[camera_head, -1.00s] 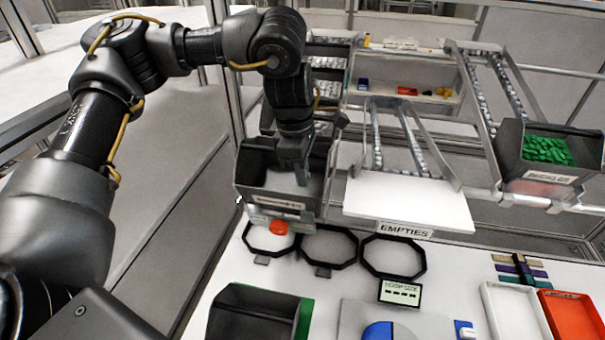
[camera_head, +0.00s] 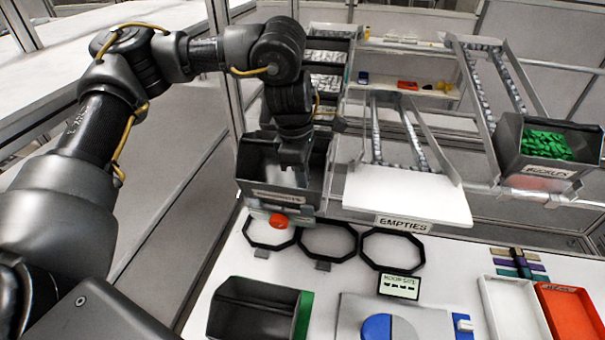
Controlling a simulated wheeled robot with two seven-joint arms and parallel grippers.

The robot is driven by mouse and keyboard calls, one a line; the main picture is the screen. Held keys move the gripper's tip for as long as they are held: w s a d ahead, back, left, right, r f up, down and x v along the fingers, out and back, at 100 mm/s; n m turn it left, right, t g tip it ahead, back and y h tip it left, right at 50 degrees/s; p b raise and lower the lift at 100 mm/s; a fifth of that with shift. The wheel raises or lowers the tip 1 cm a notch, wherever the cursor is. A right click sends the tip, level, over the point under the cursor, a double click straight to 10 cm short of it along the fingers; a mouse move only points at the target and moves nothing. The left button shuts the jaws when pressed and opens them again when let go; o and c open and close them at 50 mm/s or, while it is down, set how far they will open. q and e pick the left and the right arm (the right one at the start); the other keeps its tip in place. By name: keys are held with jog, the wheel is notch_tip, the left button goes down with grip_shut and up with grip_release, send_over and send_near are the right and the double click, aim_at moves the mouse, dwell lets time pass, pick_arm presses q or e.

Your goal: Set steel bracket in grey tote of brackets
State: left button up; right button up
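A dark grey tote (camera_head: 255,170) with a front label too blurred to read sits at the end of a rack lane, left of the EMPTIES shelf. I cannot confirm from the label that it is the tote of brackets. My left gripper (camera_head: 295,168) points down into this tote. Its fingertips are hard to make out against the dark inside, so I cannot tell whether they are open or shut. No steel bracket can be made out; the tote's contents are mostly hidden. My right gripper is not in view.
The white EMPTIES shelf (camera_head: 405,192) is beside the tote. A tote of green buckles (camera_head: 545,145) hangs at right. Below are a red button (camera_head: 279,220), black rings (camera_head: 394,232), a dark bin (camera_head: 250,300), a small display (camera_head: 399,286) and a red tray (camera_head: 572,315).

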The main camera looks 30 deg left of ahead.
pick_arm(q)
jog(key=shift+o, duration=0.3)
jog(key=shift+s+f, duration=0.3)
jog(key=shift+f, duration=0.25)
jog(key=shift+r, duration=0.45)
notch_tip(320, 180, up, 13)
jog(key=a, duration=0.1)
jog(key=shift+a+f+b, duration=0.15)
jog(key=shift+a+b, duration=0.15)
jog(key=shift+w, duration=0.1)
jog(key=shift+d, duration=0.1)
